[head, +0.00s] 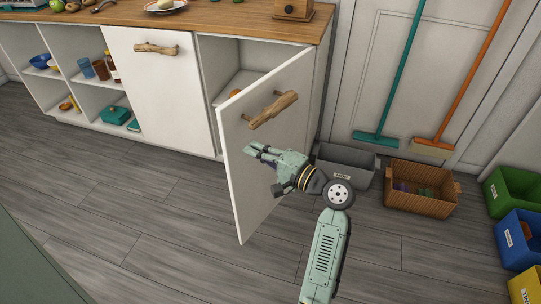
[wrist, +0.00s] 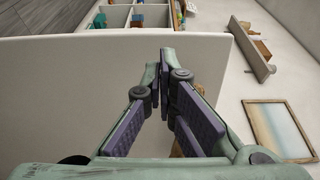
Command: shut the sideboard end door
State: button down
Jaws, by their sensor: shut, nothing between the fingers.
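The sideboard end door (head: 245,165) is a white panel that stands wide open, swung out from the right end of the sideboard (head: 165,95). Its driftwood handle (head: 272,110) is on the face turned towards me. My gripper (head: 256,150) is shut and empty, in front of that face and below the handle. In the wrist view the fingertips (wrist: 167,54) lie over the white door panel (wrist: 60,90), near one of its edges. I cannot tell whether they touch it. The end compartment (head: 238,62) behind the door is partly hidden.
A closed middle door (head: 160,85) with its own driftwood handle stands left of the opening. A grey bin (head: 345,165) and a wicker basket (head: 422,190) stand on the floor to the right, near two brooms. Coloured bins (head: 518,238) stand further right. The floor left of the door is clear.

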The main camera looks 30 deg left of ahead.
aim_at(230, 138)
jog(key=a, duration=0.4)
jog(key=a+p, duration=0.1)
jog(key=a, duration=0.1)
jog(key=shift+w, duration=0.25)
